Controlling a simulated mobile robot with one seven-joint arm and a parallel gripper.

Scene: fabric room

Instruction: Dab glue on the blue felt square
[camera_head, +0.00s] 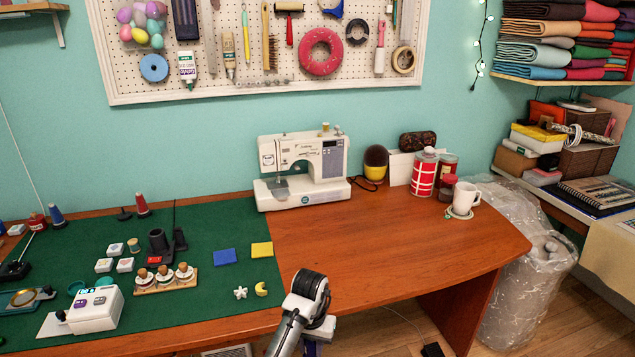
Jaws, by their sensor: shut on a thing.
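The blue felt square (225,257) lies flat on the green mat, near the mat's right side. Its visible top looks plain and bare. A yellow felt square (262,249) lies just to its right. A white bottle with a green and purple label (187,68), which looks like glue, hangs on the pegboard; a beige tube (229,55) hangs beside it. A dark joint and a pale link of my arm show at the bottom centre, in front of the table edge. My gripper's fingers do not show, nor does anything they hold.
The green mat (205,225) carries a stamp rack (165,282), a white box (95,310), a small white star (240,293) and a yellow moon (261,289). A sewing machine (303,170) stands behind. The wooden tabletop (390,250) is clear at centre right.

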